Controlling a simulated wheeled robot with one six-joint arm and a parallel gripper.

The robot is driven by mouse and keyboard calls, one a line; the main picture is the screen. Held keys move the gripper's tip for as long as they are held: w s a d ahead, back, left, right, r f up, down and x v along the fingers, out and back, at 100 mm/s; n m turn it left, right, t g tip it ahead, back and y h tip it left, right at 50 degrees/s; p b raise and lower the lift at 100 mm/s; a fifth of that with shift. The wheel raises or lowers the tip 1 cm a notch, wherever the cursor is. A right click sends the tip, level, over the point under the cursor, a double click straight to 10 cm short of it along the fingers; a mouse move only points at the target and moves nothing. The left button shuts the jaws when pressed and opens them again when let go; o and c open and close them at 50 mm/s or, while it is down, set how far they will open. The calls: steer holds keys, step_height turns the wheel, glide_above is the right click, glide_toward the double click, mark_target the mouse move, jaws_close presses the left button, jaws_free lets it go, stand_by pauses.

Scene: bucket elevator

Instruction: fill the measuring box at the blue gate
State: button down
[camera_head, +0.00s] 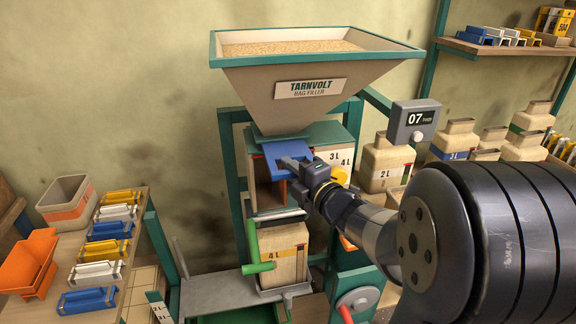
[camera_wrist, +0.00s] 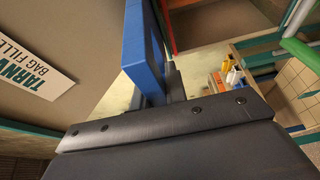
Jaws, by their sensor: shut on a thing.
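The blue gate (camera_head: 283,152) sits under the hopper's spout in the head view. My gripper (camera_head: 296,166) is shut on the gate's handle. In the wrist view the blue gate (camera_wrist: 144,48) stands upright at the fingers, which are mostly hidden by the dark gripper body. The measuring box (camera_head: 337,156), with 3 L and 4 L marks on its side, is just below the gate. My gripper and wrist cover part of its front, and I cannot tell how full it is. The hopper (camera_head: 262,88), labelled TARNVOLT BAG FILLER, holds grain at its top.
A bag marked 4 L (camera_head: 284,262) stands below the box, beside a green lever (camera_head: 260,267). A grey counter (camera_head: 411,121) reads 07. A left bench holds coloured clips and an orange bin (camera_head: 30,265). Filled bags (camera_head: 385,165) stand at right.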

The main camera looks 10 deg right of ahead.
steer(key=shift+s, duration=0.45)
steer(key=c, duration=1.4)
jaws_free()
steer(key=shift+c, duration=0.2)
steer(key=b+v, duration=0.1)
steer(key=v, duration=0.9)
steer(key=shift+s, duration=0.4)
steer(key=shift+d, duration=0.1)
